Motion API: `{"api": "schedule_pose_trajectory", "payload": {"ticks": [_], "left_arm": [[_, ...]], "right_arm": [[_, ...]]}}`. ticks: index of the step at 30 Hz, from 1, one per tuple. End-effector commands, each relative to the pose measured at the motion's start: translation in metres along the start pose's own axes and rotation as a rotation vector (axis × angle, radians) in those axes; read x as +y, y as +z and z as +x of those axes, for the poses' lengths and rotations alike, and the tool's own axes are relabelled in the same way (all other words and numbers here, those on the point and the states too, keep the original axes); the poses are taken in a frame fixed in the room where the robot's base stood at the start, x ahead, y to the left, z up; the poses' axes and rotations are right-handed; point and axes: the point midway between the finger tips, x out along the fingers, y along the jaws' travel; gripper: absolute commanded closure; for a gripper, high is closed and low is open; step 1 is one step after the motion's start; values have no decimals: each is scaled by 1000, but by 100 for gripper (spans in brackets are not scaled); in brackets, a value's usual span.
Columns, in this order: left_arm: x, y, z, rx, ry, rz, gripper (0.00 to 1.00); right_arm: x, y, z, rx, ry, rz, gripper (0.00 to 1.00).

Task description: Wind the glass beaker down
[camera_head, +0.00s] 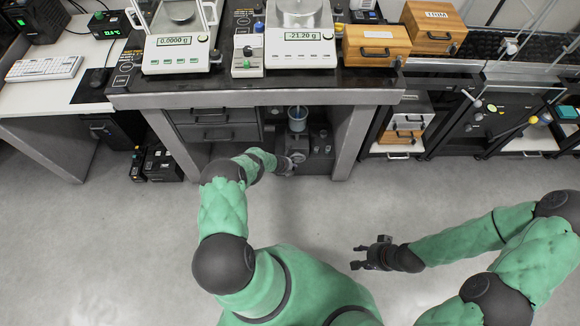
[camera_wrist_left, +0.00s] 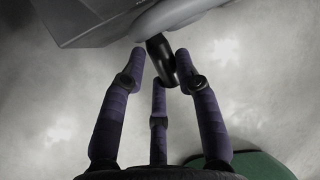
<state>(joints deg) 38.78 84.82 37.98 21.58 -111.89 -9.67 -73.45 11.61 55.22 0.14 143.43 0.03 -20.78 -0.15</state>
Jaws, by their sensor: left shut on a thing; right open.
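The glass beaker (camera_head: 297,118) stands upright under the table, with something bluish in it. It is on top of a dark device (camera_head: 320,140) in the knee space. My left gripper (camera_head: 288,165) reaches to the front of this device, low under the table edge. In the left wrist view its fingers close around a black handle (camera_wrist_left: 160,52) on a grey round part (camera_wrist_left: 165,18). The beaker is outside the wrist view. My right gripper (camera_head: 360,258) is open and empty over the bare floor.
The weighing table (camera_head: 250,98) stands above the device, and its legs flank the knee space. Balances (camera_head: 300,40), (camera_head: 177,42) and wooden boxes (camera_head: 376,46) stand on top. Drawers (camera_head: 213,134) lie left of the device. The floor in front is clear.

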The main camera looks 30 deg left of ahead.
Motion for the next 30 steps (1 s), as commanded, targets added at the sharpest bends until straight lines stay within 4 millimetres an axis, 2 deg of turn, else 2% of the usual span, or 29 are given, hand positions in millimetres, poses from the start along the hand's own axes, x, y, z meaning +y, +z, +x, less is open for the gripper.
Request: {"api": "schedule_pose_trajectory", "payload": {"ticks": [8, 21, 22, 24, 30], "left_arm": [[2, 0, 3, -2, -66, -32, 100], [2, 0, 3, -2, -73, -35, 100], [2, 0, 3, -2, -73, -35, 60], [2, 0, 3, -2, -73, -34, 44], [1, -1, 3, -1, -74, -33, 44]], "right_arm": [[1, 0, 2, 0, 0, 0, 55], [1, 0, 2, 0, 0, 0, 55], [1, 0, 2, 0, 0, 0, 55], [1, 0, 2, 0, 0, 0, 55], [1, 0, 2, 0, 0, 0, 55]]}}
